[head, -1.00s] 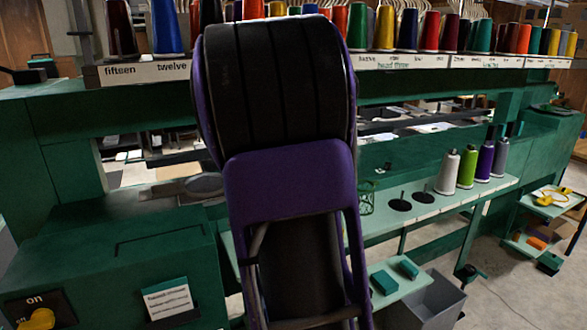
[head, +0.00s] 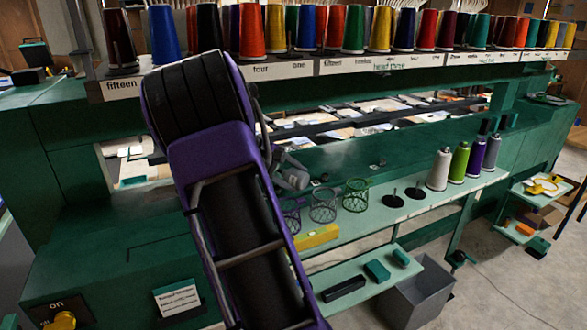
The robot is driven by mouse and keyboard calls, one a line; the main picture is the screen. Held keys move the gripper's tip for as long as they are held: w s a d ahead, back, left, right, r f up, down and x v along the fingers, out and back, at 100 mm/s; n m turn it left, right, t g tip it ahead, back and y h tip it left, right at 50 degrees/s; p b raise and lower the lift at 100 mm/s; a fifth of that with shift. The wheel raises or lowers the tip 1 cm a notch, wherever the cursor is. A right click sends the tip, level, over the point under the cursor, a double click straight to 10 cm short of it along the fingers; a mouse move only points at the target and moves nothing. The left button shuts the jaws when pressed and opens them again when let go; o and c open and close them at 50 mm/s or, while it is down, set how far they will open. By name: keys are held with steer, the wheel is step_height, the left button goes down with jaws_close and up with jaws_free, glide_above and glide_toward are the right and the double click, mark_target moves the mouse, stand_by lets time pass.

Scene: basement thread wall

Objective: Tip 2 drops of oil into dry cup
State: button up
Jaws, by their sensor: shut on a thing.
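My gripper (head: 292,178) shows only as a small grey shape just beyond my purple arm, above the shelf. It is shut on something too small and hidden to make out. Three open wire cups stand in a row on the pale green shelf near it: a purple one (head: 292,218) partly behind my arm, a grey one (head: 323,206) and a green one (head: 357,195). I cannot tell which cup is dry, and I see no oil drops. My gripper is above and left of the grey cup, apart from it as far as I can see.
Several thread cones stand on the top rail (head: 420,60). A yellow block (head: 317,237) lies on the shelf (head: 420,205); two black spindles and several cones stand farther right. A lower shelf (head: 345,280) holds small blocks. A grey bin (head: 425,295) stands on the floor.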

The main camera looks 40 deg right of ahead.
stand_by(0.4)
steer(key=shift+w+a+r+n+g+h, duration=0.1)
steer(key=shift+w+n+g+h, duration=0.15)
steer(key=shift+n+g+h, duration=0.4)
steer(key=shift+r+g, duration=0.15)
steer(key=shift+g, duration=0.2)
steer(key=shift+s, duration=0.1)
stand_by(0.3)
steer(key=shift+f+m+t+y+b, duration=0.25)
steer(key=shift+f+t+y+b, duration=0.15)
steer(key=shift+b, duration=0.4)
steer(key=b, duration=0.1)
steer(key=m+t+b, duration=0.1)
steer(key=b, duration=0.1)
steer(key=shift+s+f+t+y, duration=0.15)
steer(key=shift+f+t+y, duration=0.1)
steer(key=shift+t, duration=0.05)
steer(key=shift+m+t+y+b, duration=0.3)
steer(key=shift+t+b, duration=0.2)
steer(key=shift+b, duration=0.45)
steer(key=shift+r, duration=0.25)
